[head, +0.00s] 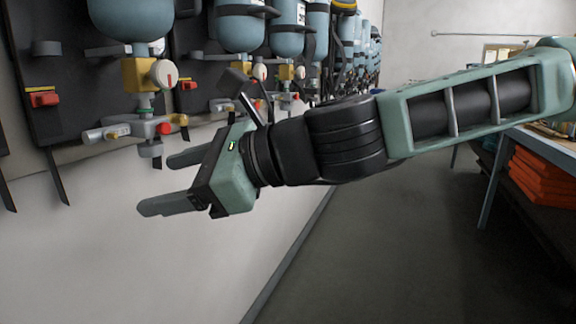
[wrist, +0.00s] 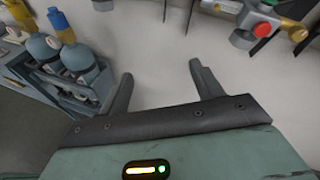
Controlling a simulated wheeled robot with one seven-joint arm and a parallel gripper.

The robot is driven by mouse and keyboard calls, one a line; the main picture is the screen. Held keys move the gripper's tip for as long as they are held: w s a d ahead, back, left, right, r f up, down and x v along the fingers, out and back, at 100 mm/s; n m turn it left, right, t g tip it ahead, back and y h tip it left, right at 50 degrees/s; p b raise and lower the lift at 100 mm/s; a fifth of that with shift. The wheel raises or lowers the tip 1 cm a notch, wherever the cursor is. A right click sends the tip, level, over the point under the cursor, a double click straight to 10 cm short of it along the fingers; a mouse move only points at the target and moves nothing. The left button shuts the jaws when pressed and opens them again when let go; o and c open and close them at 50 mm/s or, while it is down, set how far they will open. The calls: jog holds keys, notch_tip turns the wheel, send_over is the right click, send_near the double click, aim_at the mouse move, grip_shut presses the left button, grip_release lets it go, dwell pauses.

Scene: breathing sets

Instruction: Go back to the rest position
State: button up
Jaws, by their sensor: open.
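My gripper (head: 160,182) reaches to the left in the head view, below the valves of the wall-mounted breathing sets. Its two grey fingers are apart with nothing between them. In the wrist view the open fingers (wrist: 162,88) point toward bare white wall. The nearest breathing set has a blue-grey cylinder (head: 130,22), a brass valve block with a white knob (head: 164,73) and a fitting with a red knob (head: 164,128). The gripper looks close to this fitting in the head view, but I cannot tell the gap.
More breathing sets (head: 240,30) hang along the wall into the distance. A rack with blue-grey cylinders (wrist: 80,62) shows at the left of the wrist view. A workbench stands at the right with folded orange items (head: 540,175) on its shelf. The grey floor (head: 400,250) between is clear.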

jog(key=s+d+f+n+g+h+p, duration=0.1)
jog(key=s+d+f+n+h+p, duration=0.1)
jog(key=s+d+f+n+h, duration=0.4)
jog(key=s+d+f+n+g+h+p, duration=0.1)
jog(key=s+f+n+g, duration=0.1)
jog(key=s+f+n, duration=0.5)
jog(key=d+n+h+p, duration=0.1)
jog(key=d+n+h, duration=0.2)
jog(key=d, duration=0.7)
jog(key=d+n+t+h+p, duration=0.1)
jog(key=d+n+h+p, duration=0.1)
jog(key=d+n, duration=0.5)
jog(key=d+h, duration=0.1)
jog(key=d, duration=0.3)
jog(key=shift+s+d+f+h, duration=0.15)
jog(key=shift+f+h, duration=0.15)
jog(key=shift+h, duration=0.1)
